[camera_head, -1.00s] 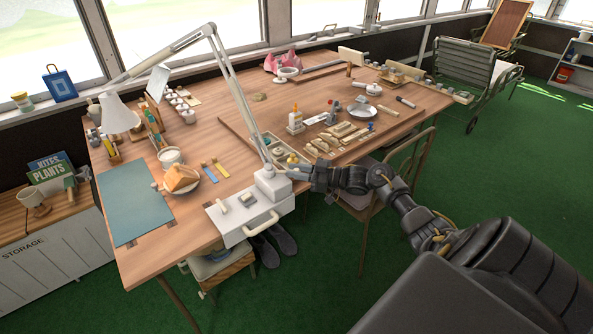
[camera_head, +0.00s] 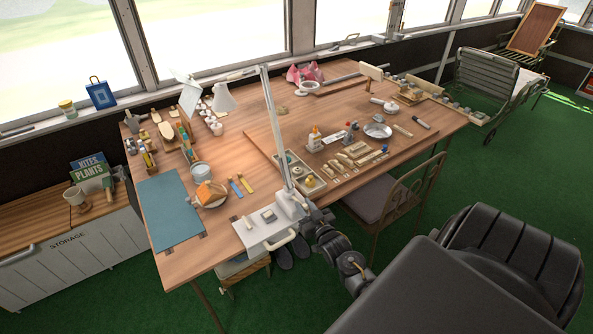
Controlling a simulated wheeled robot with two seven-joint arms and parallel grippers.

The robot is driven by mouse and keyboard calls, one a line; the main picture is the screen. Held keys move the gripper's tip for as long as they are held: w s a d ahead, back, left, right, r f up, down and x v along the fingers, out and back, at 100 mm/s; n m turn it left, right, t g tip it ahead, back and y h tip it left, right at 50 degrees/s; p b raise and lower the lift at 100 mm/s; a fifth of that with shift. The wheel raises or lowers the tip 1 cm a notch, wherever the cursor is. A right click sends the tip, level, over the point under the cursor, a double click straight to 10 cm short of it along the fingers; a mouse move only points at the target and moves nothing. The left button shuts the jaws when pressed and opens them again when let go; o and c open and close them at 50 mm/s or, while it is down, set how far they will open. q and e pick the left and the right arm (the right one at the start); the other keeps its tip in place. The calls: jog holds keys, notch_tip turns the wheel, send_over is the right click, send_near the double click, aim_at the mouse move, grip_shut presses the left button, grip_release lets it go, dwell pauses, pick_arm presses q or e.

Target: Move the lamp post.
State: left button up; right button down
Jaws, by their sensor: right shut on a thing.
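The white jointed desk lamp stands at the table's front edge. Its post (camera_head: 277,130) rises from a pale block-like base (camera_head: 290,205), and its arm bends back to a white cone shade (camera_head: 224,98) over the table's far left part. My right gripper (camera_head: 305,211) is at the right side of the lamp's base, shut on the lamp low down. The fingertips are small and partly hidden, so the exact contact point is unclear. My left gripper is out of view.
The wooden table (camera_head: 225,150) holds a blue-green mat (camera_head: 170,209), a sandwich-like item (camera_head: 208,192), a sectioned tray (camera_head: 299,171) and several small tools. A white drawer (camera_head: 262,235) projects below the base. A chair (camera_head: 398,190) stands at the front right.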

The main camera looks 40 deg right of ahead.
jog(key=shift+a+m+h, duration=0.4)
jog(key=shift+a+h, duration=0.1)
jog(key=shift+h, duration=0.1)
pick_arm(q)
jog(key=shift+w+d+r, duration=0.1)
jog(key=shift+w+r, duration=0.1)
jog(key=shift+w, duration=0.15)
pick_arm(e)
jog(key=m+h, duration=0.1)
jog(key=a+m+g+h, duration=0.1)
jog(key=h, duration=0.1)
jog(key=shift+w+a+g, duration=0.25)
jog(key=shift+g, duration=0.05)
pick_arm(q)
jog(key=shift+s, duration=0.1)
pick_arm(e)
jog(key=c, duration=1.2)
grip_release()
jog(key=shift+w, duration=0.1)
